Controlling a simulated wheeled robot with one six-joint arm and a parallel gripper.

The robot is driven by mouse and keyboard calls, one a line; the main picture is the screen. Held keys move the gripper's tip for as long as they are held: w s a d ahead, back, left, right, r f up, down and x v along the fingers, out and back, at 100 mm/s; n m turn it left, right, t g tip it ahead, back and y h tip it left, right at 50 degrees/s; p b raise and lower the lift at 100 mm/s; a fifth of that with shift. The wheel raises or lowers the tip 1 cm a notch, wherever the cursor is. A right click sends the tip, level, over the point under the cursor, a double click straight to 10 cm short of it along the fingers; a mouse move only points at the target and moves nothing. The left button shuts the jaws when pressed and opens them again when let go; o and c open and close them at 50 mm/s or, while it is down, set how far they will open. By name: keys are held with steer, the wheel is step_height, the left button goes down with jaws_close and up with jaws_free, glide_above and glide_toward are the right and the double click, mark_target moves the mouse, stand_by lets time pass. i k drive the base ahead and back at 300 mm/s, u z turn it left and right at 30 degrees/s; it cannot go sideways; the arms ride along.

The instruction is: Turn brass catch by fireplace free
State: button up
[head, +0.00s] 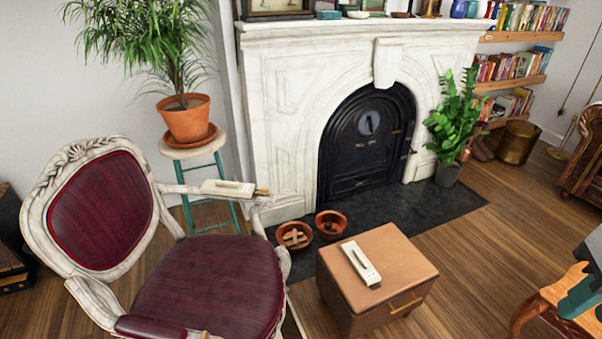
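The marble fireplace (290,90) stands at the back centre, with a black arched iron front (352,150) in its opening. A white block-like fitting (361,262) lies on top of a tan-topped wooden box (402,252) in front of the hearth. A second white fitting (228,188) with a brass-coloured tip (261,192) rests by the chair's far armrest, left of the fireplace. Either may carry the brass catch; the details are too small to tell. A small brass-coloured piece also shows at the right edge of the iron front (396,131). My gripper is not in view.
A carved armchair (215,290) with dark red upholstery fills the left front. Two terracotta bowls (294,235) (330,224) sit beside the dark hearth slab (440,207). A potted plant on a stool (187,119) stands behind the chair. Wooden floor (470,255) lies open right of the box.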

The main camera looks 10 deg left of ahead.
mark_target(263, 190)
steer(key=u, duration=0.1)
steer(key=i, duration=0.7)
steer(key=u, duration=0.85)
steer(key=i, duration=0.3)
steer(key=u, duration=0.3)
